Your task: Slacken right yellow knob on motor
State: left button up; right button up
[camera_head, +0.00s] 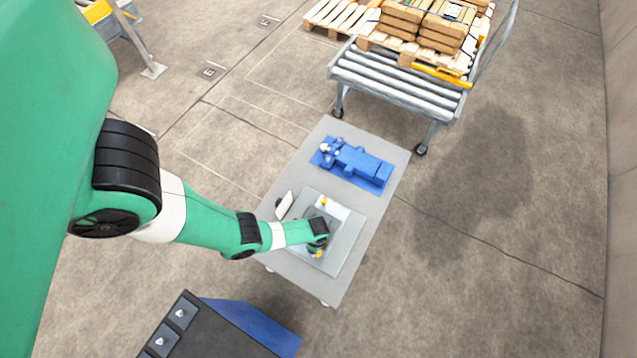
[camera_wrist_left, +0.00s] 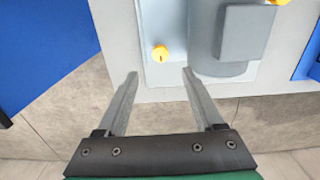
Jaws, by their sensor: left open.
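The grey motor (camera_wrist_left: 215,40) is on a light plate (camera_head: 345,253) on the grey table. In the wrist view a yellow knob (camera_wrist_left: 160,53) with a small dark mark stands beside the motor body, between and just beyond the fingertips of my left gripper (camera_wrist_left: 159,75). The gripper is open and empty, with one finger to each side of the knob in the picture. A second yellow knob (camera_wrist_left: 281,2) is cut off at the top right. In the head view one knob (camera_head: 323,201) is above my gripper and another (camera_head: 317,253) is partly hidden by it.
A blue device (camera_head: 355,162) lies on a blue mat at the table's far end. A white object (camera_head: 284,204) is at the table's left edge. A roller conveyor (camera_head: 400,82) with a loaded pallet stands behind. Bare floor lies right of the table.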

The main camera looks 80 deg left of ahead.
pick_arm(q)
notch_tip(320, 180, down, 10)
jog(key=b, duration=0.9)
jog(key=shift+w, duration=0.1)
grip_shut()
